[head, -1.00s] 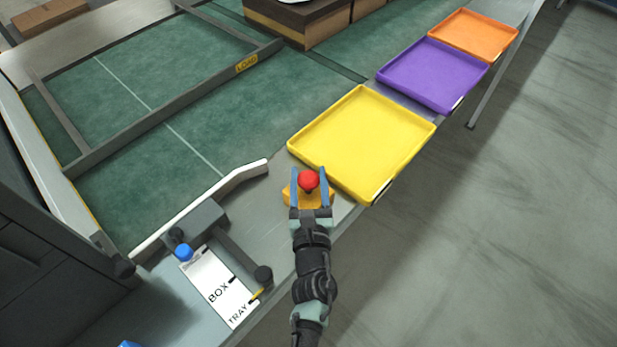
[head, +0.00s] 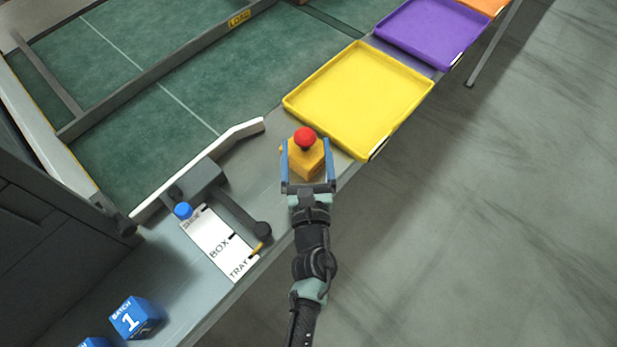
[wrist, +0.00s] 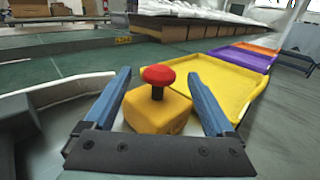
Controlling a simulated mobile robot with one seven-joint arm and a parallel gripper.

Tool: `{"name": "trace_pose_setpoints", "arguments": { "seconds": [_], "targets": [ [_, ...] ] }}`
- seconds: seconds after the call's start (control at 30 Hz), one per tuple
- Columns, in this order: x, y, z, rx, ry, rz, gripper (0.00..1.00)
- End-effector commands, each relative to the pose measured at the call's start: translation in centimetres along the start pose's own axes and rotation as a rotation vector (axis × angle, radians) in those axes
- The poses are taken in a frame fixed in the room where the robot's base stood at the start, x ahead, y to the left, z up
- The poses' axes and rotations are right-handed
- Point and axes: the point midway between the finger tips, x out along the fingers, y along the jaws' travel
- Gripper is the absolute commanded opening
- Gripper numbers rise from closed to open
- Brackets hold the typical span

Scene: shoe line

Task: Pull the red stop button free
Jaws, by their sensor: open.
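The red stop button (head: 305,138) is a round mushroom head on a short dark stem, on top of a yellow box (head: 306,161) on the grey table edge. In the wrist view the red button (wrist: 158,76) stands upright above its yellow box (wrist: 157,112), with the stem visible between them. My gripper (head: 307,146) is open, its two blue fingers on either side of the yellow box. In the wrist view the fingers of my gripper (wrist: 158,90) stand left and right of the button, apart from it. Nothing is held.
A yellow tray (head: 291,101) lies just beyond the button box, with a purple tray (head: 430,30) behind it. A white guide rail with a dark lever (head: 240,213) and a BOX/TRAY label plate (head: 222,243) are to the left. A blue cube (head: 136,318) sits lower left.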

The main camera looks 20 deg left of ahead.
Motion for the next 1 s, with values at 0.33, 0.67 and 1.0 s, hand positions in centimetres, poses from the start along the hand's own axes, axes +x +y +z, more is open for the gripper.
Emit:
{"name": "trace_pose_setpoints", "arguments": {
  "seconds": [0.33,0.67,1.0],
  "targets": [
    [-6.7,0.0,-0.1,0.000,0.002,0.000,0.89],
    [-8.9,0.0,0.0,0.000,-0.001,0.000,0.89],
    [-8.8,0.0,0.1,0.000,-0.001,0.000,0.89]
  ]
}}
